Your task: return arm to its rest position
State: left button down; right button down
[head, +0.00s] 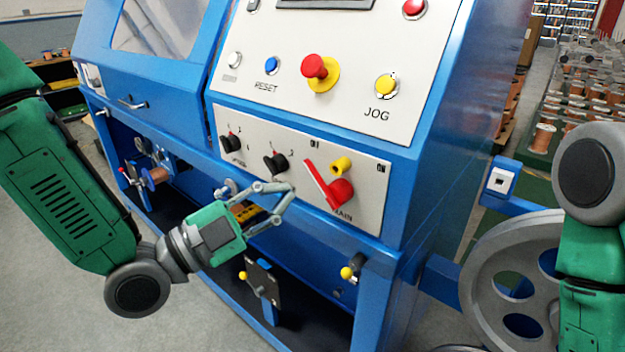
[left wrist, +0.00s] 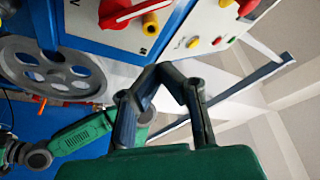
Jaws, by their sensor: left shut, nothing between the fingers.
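My left arm (head: 60,190) is green and comes in from the left, bent at a dark round elbow joint. Its gripper (head: 284,192) is in front of the blue machine's lower control panel, just left of the red MAIN switch (head: 328,184). The fingers are shut and empty. The left wrist view shows the same gripper (left wrist: 162,72) with its fingers meeting at the tips. Part of my right arm (head: 592,245) stands at the right edge of the head view; its gripper is out of frame.
The blue machine (head: 450,110) fills the middle. Its panels carry a red emergency button (head: 314,66), a yellow JOG button (head: 386,85) and black knobs (head: 275,162). A grey spoked wheel (head: 482,270) stands at the right. Grey floor (head: 60,310) is open at the lower left.

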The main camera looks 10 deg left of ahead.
pick_arm(q)
jog(key=s+a+f+n+g+y, duration=0.25)
jog(key=f+n+y, duration=0.2)
jog(key=f, duration=0.75)
jog(key=s+a+f+n+g+y, duration=0.25)
jog(key=s+f+n+y, duration=0.2)
jog(key=f, duration=0.75)
jog(key=s+a+f+n+g+y, duration=0.3)
jog(key=s+a+f+n+g, duration=0.1)
jog(key=s+a+f, duration=0.3)
jog(key=s+a+f+n+g+y, duration=0.3)
jog(key=s+a+f+n, duration=0.3)
jog(key=s, duration=0.5)
jog(key=shift+s+a+f+n+g, duration=0.3)
jog(key=shift+s+a+f+g, duration=0.1)
jog(key=shift+f, duration=0.2)
jog(key=shift+d+r, duration=0.1)
jog(key=shift+d, duration=0.25)
